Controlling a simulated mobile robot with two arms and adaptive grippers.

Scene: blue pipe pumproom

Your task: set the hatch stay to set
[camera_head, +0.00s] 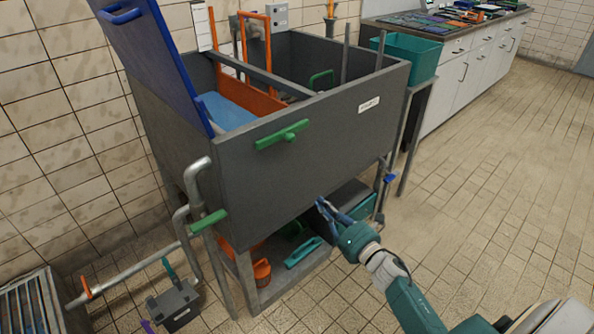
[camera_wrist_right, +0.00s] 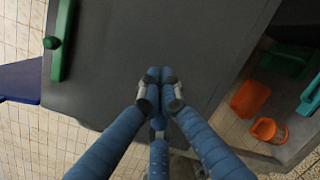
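A dark grey tank (camera_head: 330,140) has a tall blue hatch panel (camera_head: 150,60) standing raised at its left end. A green bar with a round knob (camera_head: 282,135) lies nearly level across the tank's front face; the bar also shows in the right wrist view (camera_wrist_right: 63,40). I cannot tell for sure which part is the hatch stay. My right gripper (camera_head: 320,202) is low by the tank's lower front edge, below and right of the green bar, apart from it. In the wrist view its blue fingertips (camera_wrist_right: 159,76) meet with nothing visible between them. My left gripper is out of view.
Another green lever (camera_head: 207,222) sits on the pipe at the tank's lower left. A teal bin (camera_head: 405,57) stands to the right. The tiled floor at right is clear.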

